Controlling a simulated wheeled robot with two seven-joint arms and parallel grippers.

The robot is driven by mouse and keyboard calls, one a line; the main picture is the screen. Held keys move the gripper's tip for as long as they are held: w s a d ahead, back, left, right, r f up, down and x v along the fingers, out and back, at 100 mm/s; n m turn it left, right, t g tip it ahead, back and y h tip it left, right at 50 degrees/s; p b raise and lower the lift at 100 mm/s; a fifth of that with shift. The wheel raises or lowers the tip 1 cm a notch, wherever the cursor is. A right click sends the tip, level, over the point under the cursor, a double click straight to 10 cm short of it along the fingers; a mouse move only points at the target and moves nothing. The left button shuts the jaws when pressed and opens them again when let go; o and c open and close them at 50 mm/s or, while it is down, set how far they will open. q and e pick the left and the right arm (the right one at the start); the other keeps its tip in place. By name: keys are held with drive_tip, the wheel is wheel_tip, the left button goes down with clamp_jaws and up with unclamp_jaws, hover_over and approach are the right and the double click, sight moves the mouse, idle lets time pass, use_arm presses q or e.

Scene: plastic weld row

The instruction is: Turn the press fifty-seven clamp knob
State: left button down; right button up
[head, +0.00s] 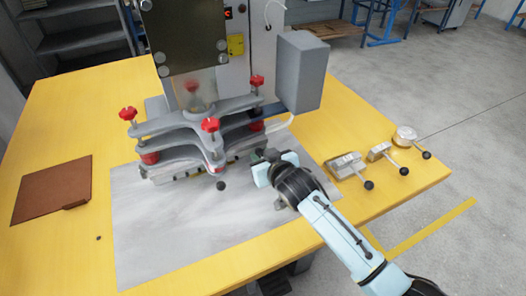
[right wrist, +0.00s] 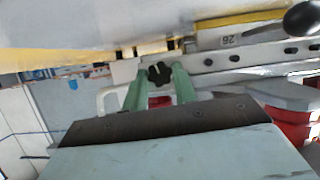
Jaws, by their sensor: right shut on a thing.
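My right gripper (head: 262,158) is at the right side of the press fixture (head: 190,130), low over the grey mat. In the right wrist view its two green fingers (right wrist: 160,66) are shut on a small black lobed clamp knob (right wrist: 159,74), one finger on each side. The knob sits at the edge of a light metal bar (right wrist: 225,62) with dark holes. In the head view the fingers and dark parts around them mostly hide the knob. My left gripper is not in view.
Red knobs (head: 211,124) top the fixture's grey plates. A black ball (head: 221,186) sticks out in front; a black ball also shows in the wrist view (right wrist: 302,18). A grey box (head: 302,72) hangs close behind my gripper. Several levered metal parts (head: 346,166) lie right; the front mat (head: 180,230) is clear.

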drive_tip(key=shift+s+a+n+h+p, duration=0.15)
drive_tip(key=shift+n+h+p, duration=0.35)
drive_tip(key=shift+n, duration=0.4)
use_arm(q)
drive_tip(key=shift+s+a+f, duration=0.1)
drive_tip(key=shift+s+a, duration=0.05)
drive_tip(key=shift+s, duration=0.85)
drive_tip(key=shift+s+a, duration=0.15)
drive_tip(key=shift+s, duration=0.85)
use_arm(e)
drive_tip(key=shift+f+n+t+h, duration=0.15)
drive_tip(key=shift+n+t+h, duration=0.2)
drive_tip(key=shift+n, duration=0.25)
drive_tip(key=o, duration=1)
drive_tip(key=shift+c, duration=0.2)
drive_tip(key=shift+s+r, duration=0.25)
drive_tip(key=shift+s, duration=0.1)
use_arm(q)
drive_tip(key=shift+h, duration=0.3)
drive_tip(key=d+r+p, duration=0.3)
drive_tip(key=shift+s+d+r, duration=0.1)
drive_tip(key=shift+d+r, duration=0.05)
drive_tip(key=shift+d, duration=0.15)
use_arm(e)
drive_tip(key=v, duration=1.2)
drive_tip(key=shift+s, duration=0.3)
